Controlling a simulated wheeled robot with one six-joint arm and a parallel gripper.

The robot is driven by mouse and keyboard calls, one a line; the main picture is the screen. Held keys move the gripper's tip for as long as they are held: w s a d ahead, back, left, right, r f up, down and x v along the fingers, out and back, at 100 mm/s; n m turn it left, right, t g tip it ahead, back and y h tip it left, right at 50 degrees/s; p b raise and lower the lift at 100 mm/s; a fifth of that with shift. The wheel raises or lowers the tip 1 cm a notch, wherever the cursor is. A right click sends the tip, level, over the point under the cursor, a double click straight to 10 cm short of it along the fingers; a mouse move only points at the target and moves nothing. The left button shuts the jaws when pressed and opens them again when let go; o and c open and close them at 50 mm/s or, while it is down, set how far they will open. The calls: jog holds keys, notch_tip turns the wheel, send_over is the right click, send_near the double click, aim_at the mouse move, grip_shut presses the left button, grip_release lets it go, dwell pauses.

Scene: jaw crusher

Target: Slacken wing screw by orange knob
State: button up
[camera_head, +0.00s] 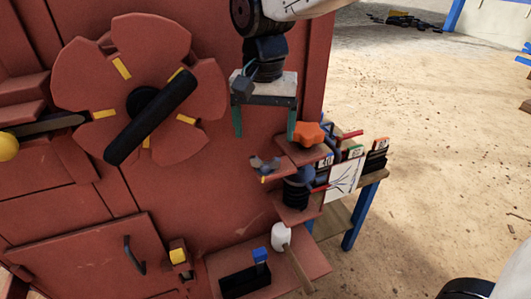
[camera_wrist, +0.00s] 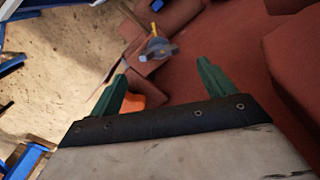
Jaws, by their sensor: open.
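The orange lobed knob (camera_head: 308,134) sits on a red bracket on the machine's right side. The grey wing screw (camera_head: 264,164) is on a small red ledge below and left of it. My gripper (camera_head: 265,125) is open, its two green fingers pointing down above the wing screw. Its right finger appears close to the knob's left side; I cannot tell if they touch. In the wrist view, the wing screw (camera_wrist: 157,48) shows beyond my open fingers (camera_wrist: 162,70). The orange knob (camera_wrist: 148,92) shows near the left finger, partly hidden by the gripper body.
A large red hand wheel (camera_head: 190,70) with a black handle is left of my gripper. Below are a black cylinder (camera_head: 296,192) and a white-headed mallet (camera_head: 281,237) on a red shelf. A blue-legged table (camera_head: 362,212) stands right. Open sandy floor lies beyond.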

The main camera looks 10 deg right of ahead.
aim_at(265, 157)
notch_tip(265, 157, down, 7)
jog(key=shift+d, duration=0.1)
dwell(0.3)
jog(key=c, duration=1)
